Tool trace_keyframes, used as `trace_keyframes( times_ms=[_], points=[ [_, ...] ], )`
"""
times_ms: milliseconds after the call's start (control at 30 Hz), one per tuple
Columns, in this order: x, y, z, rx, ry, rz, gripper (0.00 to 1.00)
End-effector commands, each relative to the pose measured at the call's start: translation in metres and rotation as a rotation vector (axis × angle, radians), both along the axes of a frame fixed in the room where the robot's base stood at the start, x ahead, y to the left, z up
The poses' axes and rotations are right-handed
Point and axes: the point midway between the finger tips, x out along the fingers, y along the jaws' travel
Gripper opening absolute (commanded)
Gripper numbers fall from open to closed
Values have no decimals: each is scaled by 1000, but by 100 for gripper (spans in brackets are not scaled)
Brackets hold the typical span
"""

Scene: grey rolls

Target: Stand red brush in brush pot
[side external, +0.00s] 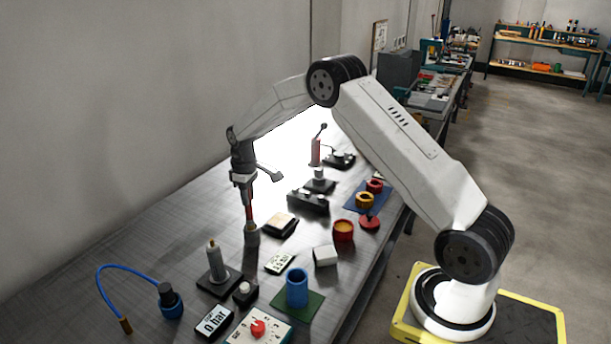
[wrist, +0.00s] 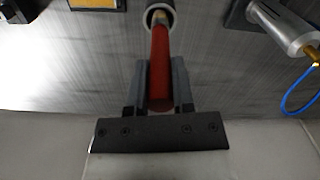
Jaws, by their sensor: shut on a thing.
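The red brush (side external: 249,213) is upright beneath my gripper (side external: 246,186), its lower end at a small grey cylinder (side external: 251,237) on the bench. In the wrist view my gripper (wrist: 159,88) is shut on the red handle (wrist: 160,60), one finger on each side. A brass-coloured band shows at the brush's far end, within the light rim of the grey cylinder (wrist: 151,15); how deep it sits is hidden. A blue, open-topped cup (side external: 297,291), which looks like the brush pot, stands on a green mat (side external: 316,305) at the front, apart from the brush.
A black-and-tan block (side external: 281,225), a small display (side external: 280,263) and a white block (side external: 325,256) lie right of the brush. A grey cylinder on a black base (side external: 216,266) stands front left. A blue hose (side external: 125,267) curves at the left. A wall bounds the bench behind.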

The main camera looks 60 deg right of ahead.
Motion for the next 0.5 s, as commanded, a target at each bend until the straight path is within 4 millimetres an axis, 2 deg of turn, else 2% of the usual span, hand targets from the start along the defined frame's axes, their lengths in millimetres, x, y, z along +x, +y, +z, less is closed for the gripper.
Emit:
trace_keyframes(
  times_ms=[500],
  points=[
    [0,0,-11,-1,-1,0,0]
  ],
)
